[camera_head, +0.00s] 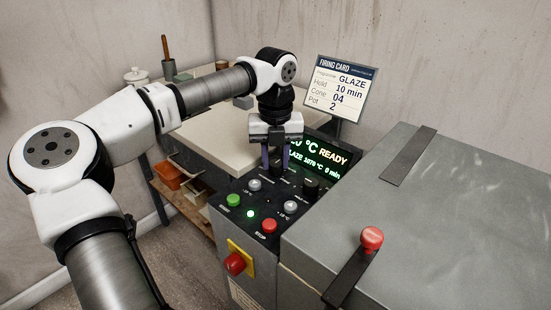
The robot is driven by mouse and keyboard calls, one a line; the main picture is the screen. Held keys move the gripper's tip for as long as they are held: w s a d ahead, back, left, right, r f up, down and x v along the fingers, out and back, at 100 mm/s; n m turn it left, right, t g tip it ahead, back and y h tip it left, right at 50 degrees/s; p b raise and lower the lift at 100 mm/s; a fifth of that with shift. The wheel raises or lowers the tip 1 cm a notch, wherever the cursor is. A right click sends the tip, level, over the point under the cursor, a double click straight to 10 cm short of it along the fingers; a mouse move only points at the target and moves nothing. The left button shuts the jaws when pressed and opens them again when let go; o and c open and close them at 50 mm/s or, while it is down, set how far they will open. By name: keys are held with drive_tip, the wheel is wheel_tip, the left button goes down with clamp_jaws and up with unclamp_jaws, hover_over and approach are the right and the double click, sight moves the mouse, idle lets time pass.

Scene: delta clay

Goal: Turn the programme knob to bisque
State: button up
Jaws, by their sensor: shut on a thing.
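My gripper (276,168) points down over the back left of the kiln's dark control panel (246,196). Its fingers are shut on a dark knob that they mostly hide, in the place of the programme knob. I cannot read which marking the knob points to. The display (330,154) behind it reads READY, with a line showing GLAZE, 1070 °C and 0 min; its left end is hidden by my gripper. The firing card (339,87) above reads Programme GLAZE, Hold 10 min, Cone 04, Pot 2.
A second black knob (311,186) stands close right of my gripper. Nearby are two grey buttons, a green button (233,200), a red stop button (269,226) and a red switch on yellow (235,263). The grey kiln lid (450,210) fills the right; a pale worktop (205,128) lies behind.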

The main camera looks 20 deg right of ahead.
sight(276, 163)
drive_tip(key=n, duration=0.5)
drive_tip(key=shift+n+b, duration=0.3)
drive_tip(key=shift+b, duration=0.05)
idle(0.4)
drive_tip(key=o, duration=1)
drive_tip(key=shift+c, duration=0.2)
wheel_tip(276, 163, up, 14)
drive_tip(key=p, duration=0.1)
drive_tip(key=shift+p, duration=0.35)
